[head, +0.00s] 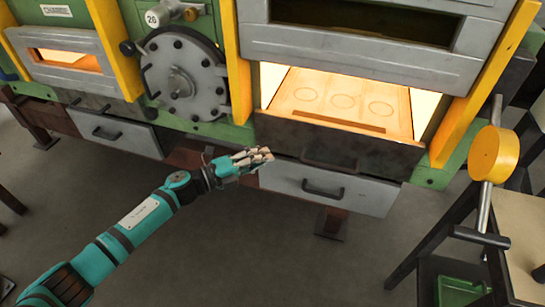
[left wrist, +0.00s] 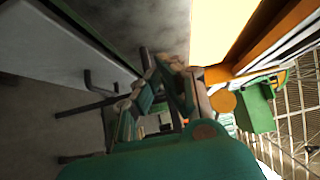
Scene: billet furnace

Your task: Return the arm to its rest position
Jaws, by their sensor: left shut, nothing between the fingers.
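My left gripper (head: 255,158) is at the end of the teal left arm, in front of the furnace's lower edge in the head view. Its fingers are shut with nothing between them. It is just above and left of the grey drawer (head: 335,188) under the furnace opening. In the left wrist view the fingers (left wrist: 170,72) come together near the middle of the picture. My right gripper is in neither view.
The furnace chamber (head: 340,98) is open and glowing, with ring marks on its floor. A yellow disc (head: 497,155) on a metal bar stands at the right, by a table (head: 522,235). Grey floor (head: 270,260) is clear below.

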